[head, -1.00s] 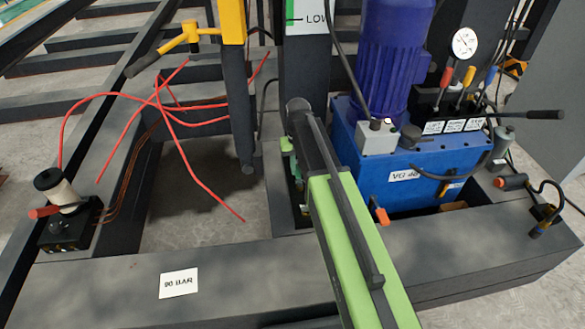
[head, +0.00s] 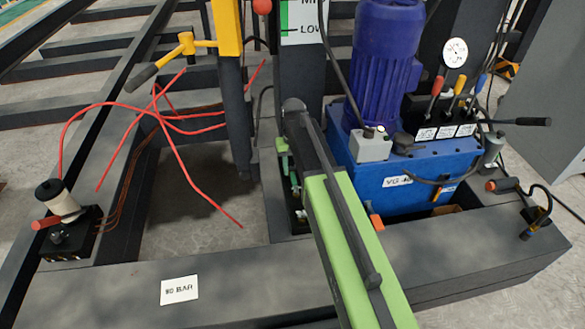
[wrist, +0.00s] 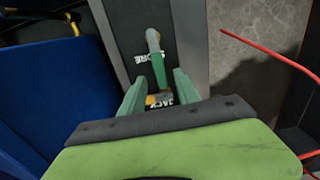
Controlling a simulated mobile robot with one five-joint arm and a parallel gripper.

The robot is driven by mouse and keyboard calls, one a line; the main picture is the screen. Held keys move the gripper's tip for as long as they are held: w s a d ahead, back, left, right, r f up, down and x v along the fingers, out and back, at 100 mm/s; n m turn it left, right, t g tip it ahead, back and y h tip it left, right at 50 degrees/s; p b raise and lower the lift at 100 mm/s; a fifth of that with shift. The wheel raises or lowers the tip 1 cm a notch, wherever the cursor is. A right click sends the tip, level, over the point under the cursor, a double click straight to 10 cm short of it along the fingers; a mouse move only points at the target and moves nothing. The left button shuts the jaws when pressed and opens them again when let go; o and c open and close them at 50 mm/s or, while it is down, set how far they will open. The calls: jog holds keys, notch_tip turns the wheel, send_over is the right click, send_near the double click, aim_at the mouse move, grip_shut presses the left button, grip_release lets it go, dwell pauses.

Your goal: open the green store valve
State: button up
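The green store valve (wrist: 157,70) shows in the wrist view as a green lever with a grey rounded end. It lies by a dark plate lettered STORE, upside down in the picture. My gripper (wrist: 160,78) has its two green fingers apart, one on each side of the lever. I cannot tell whether either finger touches it. In the head view my gripper (head: 287,165) is low beside the blue tank, and my own arm hides most of the valve area.
A JACK label (wrist: 160,99) and yellow part sit just below the lever. The blue tank (head: 395,175) with a purple motor (head: 388,50) stands close right. Red hoses (head: 165,120) lie left, beside a yellow post (head: 228,28). A dark beam (head: 225,275) crosses the front.

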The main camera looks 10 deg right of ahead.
aim_at(294, 178)
notch_tip(294, 178, up, 14)
jog(key=p, duration=1.2)
jog(key=shift+d, duration=0.1)
